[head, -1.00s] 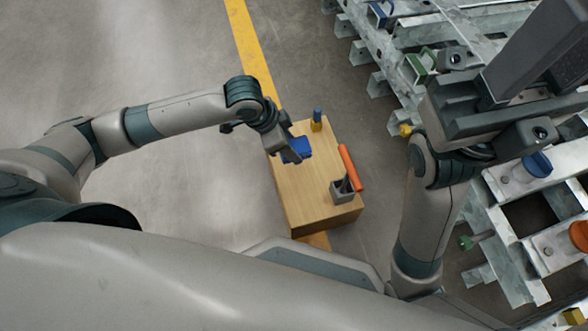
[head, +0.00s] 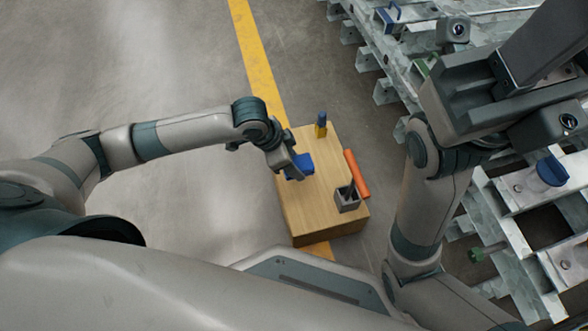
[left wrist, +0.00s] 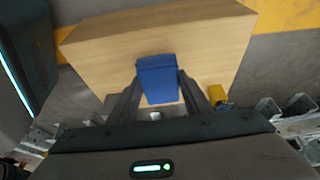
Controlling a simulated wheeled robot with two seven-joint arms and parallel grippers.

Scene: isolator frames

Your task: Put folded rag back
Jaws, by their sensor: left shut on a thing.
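The folded rag is blue. In the head view the rag (head: 303,163) is at my left gripper (head: 292,172), over the wooden box. In the left wrist view the rag (left wrist: 158,78) sits between the two dark fingers of the left gripper (left wrist: 157,88), which is shut on it. Whether the rag touches the box top is hard to tell.
Galvanised steel frames (head: 385,90) fill the right. Floor at left is clear.

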